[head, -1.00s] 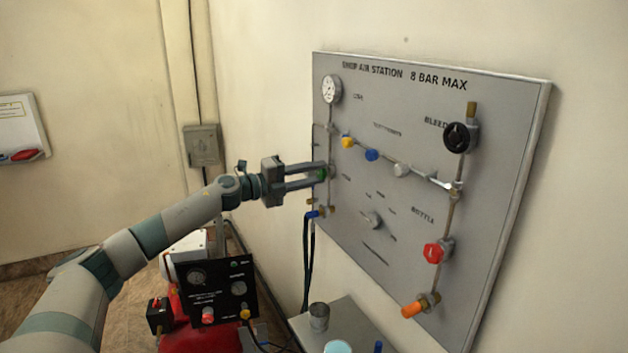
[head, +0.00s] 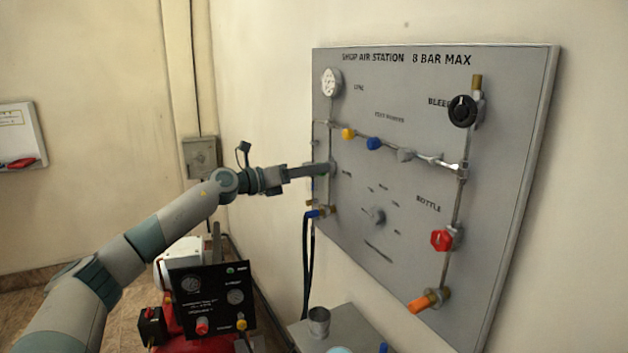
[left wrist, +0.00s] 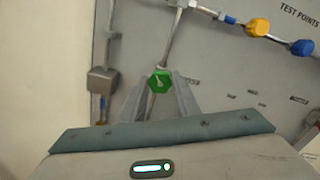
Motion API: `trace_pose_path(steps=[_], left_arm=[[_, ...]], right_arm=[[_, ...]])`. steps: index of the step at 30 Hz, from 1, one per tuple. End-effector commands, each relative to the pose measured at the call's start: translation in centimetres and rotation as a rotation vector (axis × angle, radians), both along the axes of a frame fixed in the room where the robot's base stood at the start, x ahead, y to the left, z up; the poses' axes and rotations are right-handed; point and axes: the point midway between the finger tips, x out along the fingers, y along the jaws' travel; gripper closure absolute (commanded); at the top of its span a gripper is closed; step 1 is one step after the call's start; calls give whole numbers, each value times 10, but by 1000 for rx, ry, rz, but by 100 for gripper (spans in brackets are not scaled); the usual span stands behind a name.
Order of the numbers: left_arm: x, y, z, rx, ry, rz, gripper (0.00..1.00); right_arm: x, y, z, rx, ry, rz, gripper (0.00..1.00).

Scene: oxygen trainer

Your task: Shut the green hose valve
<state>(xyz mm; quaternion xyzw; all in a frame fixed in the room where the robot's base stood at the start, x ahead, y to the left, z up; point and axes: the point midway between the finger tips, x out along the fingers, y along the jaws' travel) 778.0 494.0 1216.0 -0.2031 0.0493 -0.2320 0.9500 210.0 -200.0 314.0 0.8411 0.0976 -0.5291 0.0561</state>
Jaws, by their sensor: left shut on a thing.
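The green hose valve (left wrist: 160,81) is a green knob with a pale mark on its face, on the left side of the grey panel. In the left wrist view it sits between the two fingertips of my left gripper (left wrist: 162,90), which is shut on it. In the head view my left gripper (head: 326,169) reaches the panel's left edge with its fingers seen almost edge-on, so they hide most of the knob. My right gripper is not in view.
Dark hoses (head: 308,255) hang below the valve. A black gauge box (head: 213,300) stands below my left arm.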

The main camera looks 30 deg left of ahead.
Motion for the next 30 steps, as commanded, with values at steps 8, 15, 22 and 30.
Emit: trace_pose_path(steps=[8, 15, 22, 30], left_arm=[[0, -1, -6, 200, -101, -3, 94], [0, -2, -7, 353, -179, -4, 94], [0, -2, -7, 495, -254, -4, 94], [0, -2, -5, 599, -306, -4, 94]], right_arm=[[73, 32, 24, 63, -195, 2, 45], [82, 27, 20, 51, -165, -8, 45], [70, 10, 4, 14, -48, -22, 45], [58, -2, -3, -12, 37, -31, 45]])
